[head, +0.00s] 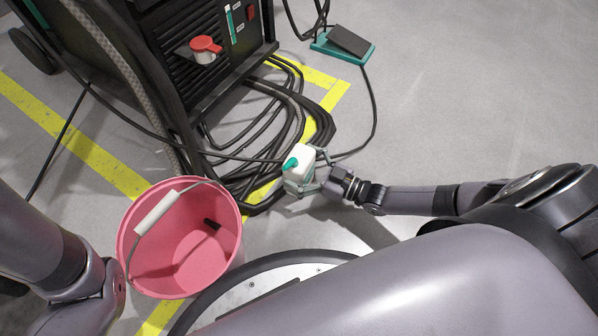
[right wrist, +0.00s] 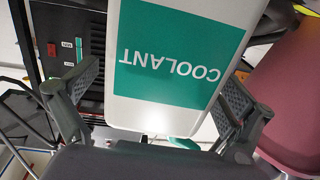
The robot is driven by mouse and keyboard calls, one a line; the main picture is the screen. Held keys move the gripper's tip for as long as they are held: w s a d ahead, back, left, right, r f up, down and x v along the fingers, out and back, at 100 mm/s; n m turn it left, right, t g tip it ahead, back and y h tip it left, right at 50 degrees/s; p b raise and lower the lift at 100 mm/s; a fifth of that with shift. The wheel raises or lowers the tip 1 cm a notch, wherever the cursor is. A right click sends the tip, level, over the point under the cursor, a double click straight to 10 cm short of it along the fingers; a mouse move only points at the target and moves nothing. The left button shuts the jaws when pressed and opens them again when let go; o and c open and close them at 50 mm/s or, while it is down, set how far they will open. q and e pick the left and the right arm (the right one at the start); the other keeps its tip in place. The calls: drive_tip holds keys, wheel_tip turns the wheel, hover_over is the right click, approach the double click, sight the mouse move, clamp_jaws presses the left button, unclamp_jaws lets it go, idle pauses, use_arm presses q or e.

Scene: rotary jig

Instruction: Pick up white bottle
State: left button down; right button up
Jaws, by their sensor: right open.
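The white bottle (head: 301,158) has a teal cap and is at the middle of the head view, beside the black hoses. In the right wrist view the bottle (right wrist: 180,60) is large and close, with a teal label reading COOLANT, upside down in the picture. My right gripper (head: 307,174) is at the bottle, with its fingers on either side. In the right wrist view it is open, and the bottle lies between the fingers. Whether a finger touches the bottle I cannot tell. My left arm shows at the lower left, but its gripper is out of view.
A pink bucket (head: 148,262) with a white handle grip stands left of the bottle, with a small dark thing inside. Black hoses (head: 270,115) coil near a black machine (head: 170,45). A foot pedal (head: 346,44) lies at the back. Floor at the right is clear.

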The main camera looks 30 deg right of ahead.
drive_tip(key=c, duration=1.9)
drive_tip(key=shift+r, duration=0.1)
drive_tip(key=shift+c, duration=0.5)
